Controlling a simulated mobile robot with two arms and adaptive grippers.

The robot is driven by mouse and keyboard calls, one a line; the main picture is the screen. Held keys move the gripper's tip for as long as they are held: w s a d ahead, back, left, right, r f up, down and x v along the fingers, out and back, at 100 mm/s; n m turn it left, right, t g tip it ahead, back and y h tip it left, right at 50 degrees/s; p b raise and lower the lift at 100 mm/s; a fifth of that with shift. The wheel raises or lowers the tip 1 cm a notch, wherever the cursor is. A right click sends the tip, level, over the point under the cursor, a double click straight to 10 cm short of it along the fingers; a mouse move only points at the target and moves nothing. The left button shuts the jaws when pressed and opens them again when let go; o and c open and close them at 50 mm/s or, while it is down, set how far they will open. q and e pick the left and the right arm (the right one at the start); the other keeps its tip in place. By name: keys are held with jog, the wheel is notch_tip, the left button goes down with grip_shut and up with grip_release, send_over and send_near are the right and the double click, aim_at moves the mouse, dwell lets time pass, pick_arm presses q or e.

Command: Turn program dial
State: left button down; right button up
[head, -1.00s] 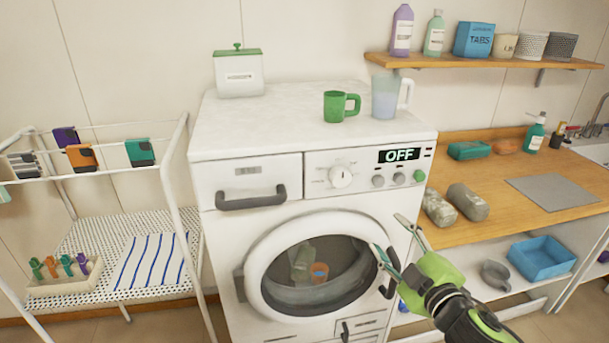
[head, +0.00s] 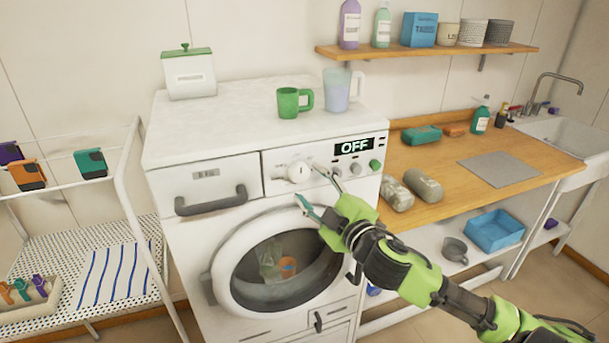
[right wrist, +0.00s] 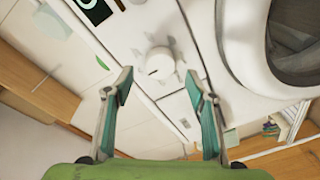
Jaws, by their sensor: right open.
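The white round program dial (head: 299,172) is on the front panel of the white washing machine (head: 250,135). The display (head: 355,146) on that panel reads OFF. My right gripper (head: 309,184) is open, its fingertips just below and to the right of the dial in the head view. In the right wrist view the dial (right wrist: 160,63) lies ahead, roughly between the two fingertips (right wrist: 160,82). The gripper looks apart from the dial, with nothing between its fingers. My left gripper is not in view.
The round door (head: 275,265) is shut below the panel, with items behind its glass. The detergent drawer handle (head: 211,200) sticks out at left. Small knobs (head: 338,173) and a green button (head: 375,165) are right of the dial. A green mug (head: 288,103) and a jug (head: 336,91) stand on top.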

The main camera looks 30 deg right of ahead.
aim_at(301, 175)
jog(key=shift+w+d+p, duration=0.2)
jog(key=shift+w+p, duration=0.2)
jog(key=shift+w, duration=1.5)
jog(key=c, duration=1.1)
